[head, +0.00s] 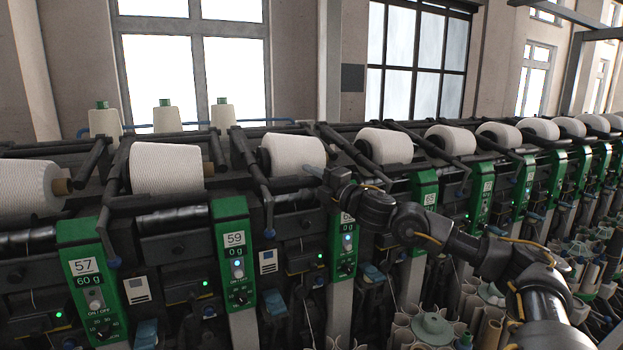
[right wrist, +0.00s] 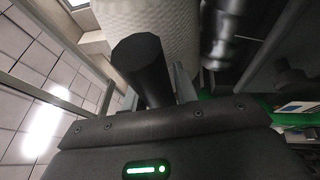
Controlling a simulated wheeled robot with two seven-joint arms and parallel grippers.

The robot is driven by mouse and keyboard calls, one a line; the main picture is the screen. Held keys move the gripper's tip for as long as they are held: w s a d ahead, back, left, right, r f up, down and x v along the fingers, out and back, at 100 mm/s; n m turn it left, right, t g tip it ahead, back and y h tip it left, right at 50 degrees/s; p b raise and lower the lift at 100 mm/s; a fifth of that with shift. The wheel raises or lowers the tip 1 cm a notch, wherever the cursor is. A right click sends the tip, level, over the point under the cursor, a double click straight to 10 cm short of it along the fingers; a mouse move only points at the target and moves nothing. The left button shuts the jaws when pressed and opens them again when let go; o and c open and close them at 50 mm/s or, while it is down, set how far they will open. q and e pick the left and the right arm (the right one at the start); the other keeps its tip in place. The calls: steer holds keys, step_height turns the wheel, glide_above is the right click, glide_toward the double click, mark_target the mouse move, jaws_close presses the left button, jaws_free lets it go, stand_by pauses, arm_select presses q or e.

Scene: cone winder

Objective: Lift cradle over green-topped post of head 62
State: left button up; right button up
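The green-topped post (head: 343,255) right of post 59 carries a plate starting with 6; my arm hides the rest of its number. Left of it, a white yarn package (head: 292,151) sits in a dark cradle (head: 292,184). My right gripper (head: 315,172) is at the right end of this cradle, just below the package and above the post. In the right wrist view, a dark round bar (right wrist: 143,66) stands close in front of the gripper, with a grey finger beside it and the package (right wrist: 165,25) behind. Whether the fingers close on the bar is hidden. My left gripper is out of view.
Post 57 (head: 92,285) and post 59 (head: 233,250) stand to the left, and post 65 (head: 424,200) to the right. More packages and cradles line the machine. Paper tubes (head: 480,325) stand below my right arm. Windows and a wall are behind.

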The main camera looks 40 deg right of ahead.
jaws_close()
steer(key=shift+r, duration=0.1)
steer(key=r+p, duration=0.1)
steer(key=r, duration=0.1)
steer(key=r+p, duration=0.2)
steer(key=r, duration=0.1)
steer(key=s+r+p, duration=0.1)
steer(key=r, duration=0.2)
steer(key=shift+a+p, duration=0.2)
steer(key=shift+p, duration=0.15)
steer(key=shift+f, duration=0.2)
steer(key=shift+o, duration=1.9)
jaws_free()
steer(key=shift+s+f, duration=0.1)
